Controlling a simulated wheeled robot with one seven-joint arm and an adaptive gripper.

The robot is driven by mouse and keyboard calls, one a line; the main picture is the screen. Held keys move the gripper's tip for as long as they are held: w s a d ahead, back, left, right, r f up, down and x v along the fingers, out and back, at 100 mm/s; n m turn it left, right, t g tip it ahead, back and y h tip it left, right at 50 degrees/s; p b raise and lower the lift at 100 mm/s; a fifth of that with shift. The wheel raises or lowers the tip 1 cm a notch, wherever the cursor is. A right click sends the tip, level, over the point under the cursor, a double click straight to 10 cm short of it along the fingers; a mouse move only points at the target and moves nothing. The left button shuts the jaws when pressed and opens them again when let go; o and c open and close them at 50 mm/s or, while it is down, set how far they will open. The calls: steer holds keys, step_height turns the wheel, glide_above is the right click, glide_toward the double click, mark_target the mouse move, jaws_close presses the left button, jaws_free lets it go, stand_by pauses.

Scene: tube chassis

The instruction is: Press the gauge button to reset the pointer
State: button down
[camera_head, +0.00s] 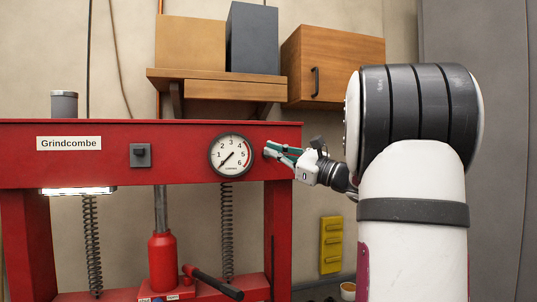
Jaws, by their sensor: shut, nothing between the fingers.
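The round white gauge (230,155) sits on the red crossbeam of the press, with numbers around its dial. Its dark pointer slants from the centre toward the lower left, near the low end of the scale. My gripper (267,149) is shut and empty, just right of the gauge, in front of or close to the beam. Its tips point left; I cannot tell whether they touch anything. No button shows clearly on the gauge; one near the fingertips may be hidden. A grey box with a dark knob (140,155) is on the beam left of the gauge.
The red press frame (25,240) carries a "Grindcombe" label, springs and a red jack (162,262) with a black-handled lever. A wooden shelf (220,89) with two boxes and a wooden cabinet (335,65) are above. A yellow panel (331,245) hangs behind, lower right.

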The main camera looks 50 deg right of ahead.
steer(key=s+a, duration=0.1)
steer(key=s+p, duration=0.1)
steer(key=s, duration=0.1)
steer(key=s+a+p, duration=0.1)
steer(key=shift+s+a, duration=0.15)
steer(key=shift+a, duration=0.15)
stand_by(1.0)
